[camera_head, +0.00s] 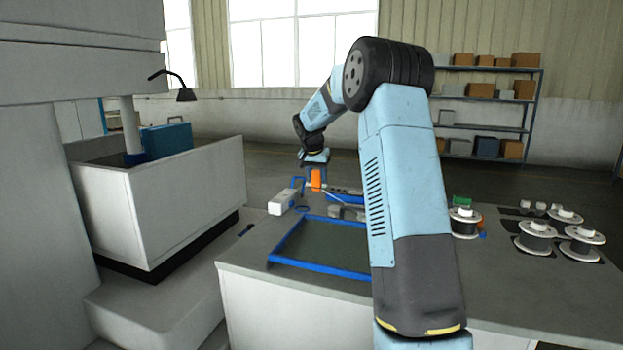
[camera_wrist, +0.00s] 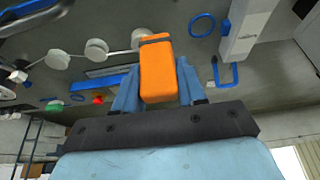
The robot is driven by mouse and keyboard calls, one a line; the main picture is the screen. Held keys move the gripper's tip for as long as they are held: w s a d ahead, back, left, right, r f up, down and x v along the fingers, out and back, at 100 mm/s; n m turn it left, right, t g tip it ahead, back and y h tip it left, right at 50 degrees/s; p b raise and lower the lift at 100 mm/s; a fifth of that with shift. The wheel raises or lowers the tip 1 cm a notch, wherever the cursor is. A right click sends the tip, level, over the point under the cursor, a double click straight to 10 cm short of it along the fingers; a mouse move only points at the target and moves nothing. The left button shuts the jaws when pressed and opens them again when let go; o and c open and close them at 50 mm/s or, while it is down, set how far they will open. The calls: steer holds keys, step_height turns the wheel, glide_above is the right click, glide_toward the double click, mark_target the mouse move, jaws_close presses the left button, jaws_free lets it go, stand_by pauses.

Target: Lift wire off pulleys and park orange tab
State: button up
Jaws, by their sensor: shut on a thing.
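My gripper (camera_head: 316,172) is shut on the orange tab (camera_head: 316,180) above the far part of the bench. In the wrist view the orange tab (camera_wrist: 157,72) sits between my blue fingers (camera_wrist: 156,95), with a dark band at its far end. Several grey round pulleys lie beyond it, among them a left one (camera_wrist: 57,60), a middle one (camera_wrist: 96,49) and one close to the tab (camera_wrist: 142,38). A thin line, seemingly the wire, runs along them towards the tab. I cannot tell whether it rests on the pulleys or is clear of them.
A white box (camera_head: 282,203) and a blue-rimmed tray (camera_head: 318,269) are on the bench (camera_head: 250,258). A blue ring (camera_wrist: 202,25) and blue hook (camera_wrist: 226,77) show in the wrist view. Wire spools (camera_head: 536,232) stand at the right. A white machine tank (camera_head: 165,210) is left.

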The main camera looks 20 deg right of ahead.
steer(key=w+d, duration=0.2)
steer(key=d, duration=0.9)
steer(key=shift+r, duration=0.15)
steer(key=shift+w, duration=0.1)
steer(key=s+d, duration=0.6)
steer(key=d, duration=0.2)
steer(key=shift+s+d, duration=0.35)
steer(key=shift+s, duration=0.05)
stand_by(0.4)
steer(key=s+d, duration=0.7)
steer(key=d, duration=0.1)
steer(key=shift+s+d, duration=0.25)
steer(key=shift+d, duration=0.05)
stand_by(0.5)
steer(key=shift+d, duration=0.1)
